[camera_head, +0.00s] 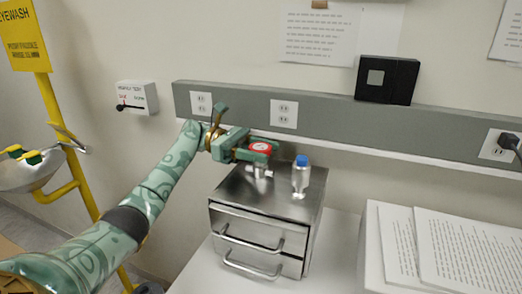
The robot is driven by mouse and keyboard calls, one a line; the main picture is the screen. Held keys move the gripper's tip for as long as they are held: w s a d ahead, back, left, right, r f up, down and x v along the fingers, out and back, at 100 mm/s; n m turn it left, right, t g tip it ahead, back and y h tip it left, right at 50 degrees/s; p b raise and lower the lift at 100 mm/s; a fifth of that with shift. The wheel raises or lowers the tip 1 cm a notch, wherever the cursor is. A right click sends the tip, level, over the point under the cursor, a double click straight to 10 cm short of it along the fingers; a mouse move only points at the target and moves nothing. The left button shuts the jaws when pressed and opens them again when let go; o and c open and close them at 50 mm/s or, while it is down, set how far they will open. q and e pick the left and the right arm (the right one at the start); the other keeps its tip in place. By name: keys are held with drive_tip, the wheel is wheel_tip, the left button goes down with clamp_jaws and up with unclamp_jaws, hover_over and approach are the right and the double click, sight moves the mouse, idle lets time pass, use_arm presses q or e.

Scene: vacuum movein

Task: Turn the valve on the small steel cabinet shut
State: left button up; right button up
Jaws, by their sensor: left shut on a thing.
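The small steel cabinet (262,220) stands on the white bench near the wall, with two drawers and bar handles on its front. The valve (260,147) is on its top, with a red round handle above a metal body (259,171). My left gripper (258,149) reaches in from the left and is shut on the red valve handle, its fingers partly covering it. My right gripper is not in view.
A small clear bottle with a blue cap (301,178) stands on the cabinet top, close right of the valve. Stacked papers (440,245) lie at the right. A yellow eyewash station (40,170) is at the far left. A grey outlet rail (340,125) runs behind.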

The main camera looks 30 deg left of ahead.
sight(250, 145)
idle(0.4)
use_arm(q)
drive_tip(key=o, duration=1)
drive_tip(key=shift+c, duration=0.2)
drive_tip(key=shift+a, duration=0.15)
drive_tip(key=a+p, duration=0.3)
drive_tip(key=a+r+p, duration=0.1)
drive_tip(key=a+p, duration=0.1)
drive_tip(key=shift+s+a, duration=0.15)
drive_tip(key=shift+s, duration=0.15)
drive_tip(key=shift+a+f, duration=0.2)
drive_tip(key=shift+a, duration=0.15)
drive_tip(key=shift+a+f+p, duration=0.2)
drive_tip(key=shift+a+p, duration=0.2)
drive_tip(key=shift+p, duration=0.15)
drive_tip(key=shift+s+a+f, duration=0.1)
drive_tip(key=shift+s, duration=0.05)
